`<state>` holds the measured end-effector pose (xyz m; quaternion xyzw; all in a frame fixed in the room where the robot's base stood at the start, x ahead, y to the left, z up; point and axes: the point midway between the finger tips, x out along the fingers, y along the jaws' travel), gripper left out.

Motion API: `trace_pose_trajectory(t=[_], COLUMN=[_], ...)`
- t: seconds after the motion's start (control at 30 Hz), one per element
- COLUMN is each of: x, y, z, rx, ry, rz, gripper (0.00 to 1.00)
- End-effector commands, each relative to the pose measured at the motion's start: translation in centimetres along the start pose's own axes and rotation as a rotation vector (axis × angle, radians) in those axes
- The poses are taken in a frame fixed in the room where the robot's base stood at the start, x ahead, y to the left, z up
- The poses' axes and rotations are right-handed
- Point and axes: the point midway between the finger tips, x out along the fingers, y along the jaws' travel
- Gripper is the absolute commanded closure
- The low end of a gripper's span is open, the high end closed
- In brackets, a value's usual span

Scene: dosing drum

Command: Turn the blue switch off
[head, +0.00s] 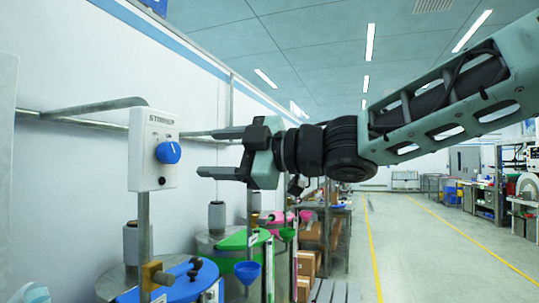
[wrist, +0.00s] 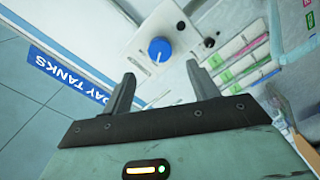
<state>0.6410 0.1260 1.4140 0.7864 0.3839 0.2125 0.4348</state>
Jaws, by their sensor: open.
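The blue switch (head: 168,152) is a round knob with a pale pointer mark, on the front of a white control box (head: 150,178) labelled STIRRER. In the head view the mark points up and to the right. The box is fixed on a grey post, with a small black button below the knob. My gripper (head: 192,153) is open and empty just right of the knob, with its fingers pointing toward it. In the wrist view the blue switch (wrist: 159,50) shows between and beyond the two fingertips (wrist: 160,72), apart from them. Its pointer shows faintly there.
Grey rails run along the wall behind the box. Below stand drums with blue, green (head: 240,239) and pink lids, and a blue funnel (head: 247,271). Shelves with cartons (head: 307,264) stand farther back. The floor aisle at right is clear.

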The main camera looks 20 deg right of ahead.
Motion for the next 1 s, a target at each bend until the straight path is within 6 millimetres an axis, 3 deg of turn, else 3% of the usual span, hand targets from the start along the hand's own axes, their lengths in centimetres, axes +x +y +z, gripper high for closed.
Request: trace_pose_trajectory(t=[0.27, 1.0], x=[-6.7, -9.0], y=[0.0, 0.1], z=[-0.1, -0.1], rx=[-0.002, 0.001], ry=[-0.001, 0.0], rz=[0.003, -0.001], gripper=[0.41, 0.41])
